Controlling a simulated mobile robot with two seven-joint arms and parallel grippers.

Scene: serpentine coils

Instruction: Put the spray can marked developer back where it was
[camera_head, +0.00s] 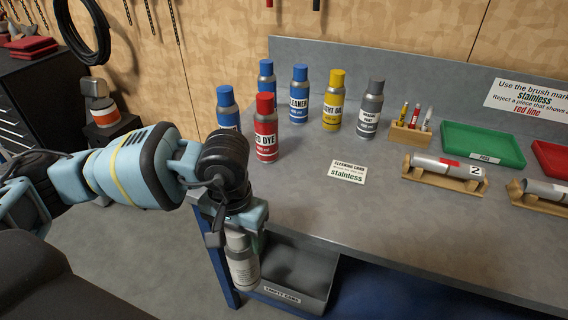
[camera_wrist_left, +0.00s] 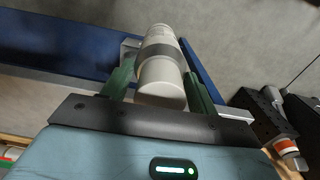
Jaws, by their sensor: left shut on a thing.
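A pale can (camera_head: 243,265) with a grey-white cap hangs upright in my left gripper (camera_head: 240,229), at the left end of the bench and below its top. The small print on its label is too blurred to read, so I cannot confirm it says developer. In the left wrist view the same can (camera_wrist_left: 161,62) sits between the two green fingers of my left gripper (camera_wrist_left: 160,92), which are shut on it. Beside it is an open grey bin (camera_head: 318,285) labelled empty cans. I cannot tell whether the can is over the bin's edge or just outside it. My right gripper is out of view.
On the grey bench (camera_head: 300,215) stand a red dye can (camera_head: 266,135), several blue-capped cans (camera_head: 299,100), a yellow light oil can (camera_head: 334,105) and a grey can (camera_head: 370,110). A cleaning card (camera_head: 347,172) lies in front. Bench space left of the card is clear.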

